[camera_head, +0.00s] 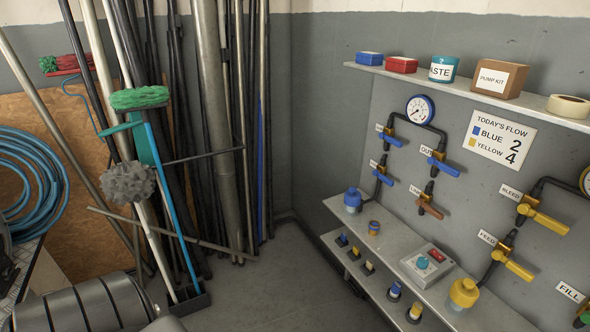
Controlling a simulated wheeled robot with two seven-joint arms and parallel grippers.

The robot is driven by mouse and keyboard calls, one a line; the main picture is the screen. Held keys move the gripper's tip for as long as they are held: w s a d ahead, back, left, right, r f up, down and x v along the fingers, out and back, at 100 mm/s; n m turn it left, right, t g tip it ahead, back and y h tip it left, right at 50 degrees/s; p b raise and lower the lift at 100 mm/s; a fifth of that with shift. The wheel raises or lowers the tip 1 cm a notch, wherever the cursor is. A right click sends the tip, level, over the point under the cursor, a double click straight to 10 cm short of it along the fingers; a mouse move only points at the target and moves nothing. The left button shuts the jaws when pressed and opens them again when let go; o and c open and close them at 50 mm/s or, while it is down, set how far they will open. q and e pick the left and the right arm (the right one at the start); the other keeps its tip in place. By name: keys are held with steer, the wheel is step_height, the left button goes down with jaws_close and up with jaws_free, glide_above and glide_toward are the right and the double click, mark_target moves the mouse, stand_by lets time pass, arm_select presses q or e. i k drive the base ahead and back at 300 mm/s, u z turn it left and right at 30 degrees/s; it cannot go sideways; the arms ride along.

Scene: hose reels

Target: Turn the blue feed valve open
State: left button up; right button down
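On the grey wall panel at right, blue-handled valves sit on black pipework below a blue-rimmed gauge (420,109). The lower left valve (384,178) has a small label (373,163) beside it, too small to read surely; its place matches the yellow side's FEED label (487,237). Its blue handle slants down to the right, across the upright pipe. Another blue handle (391,140) is above it, and a third (444,166) is to the right near an OUT label. Neither of my grippers is in view.
A sign (498,138) reads blue 2, yellow 4. Yellow-handled valves (519,270) are at right. A lower shelf (390,240) holds bottles and a red-switch box (428,263). Pipes and brushes (139,98) lean at left. Floor between is clear.

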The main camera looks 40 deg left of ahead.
mark_target(390, 182)
steer(key=u, duration=1.25)
steer(key=k, duration=1.3)
steer(key=u, duration=0.55)
steer(key=i, duration=1.1)
steer(key=z, duration=0.7)
steer(key=i, duration=0.85)
steer(key=z, duration=1.45)
steer(key=i, duration=0.4)
steer(key=z, duration=0.35)
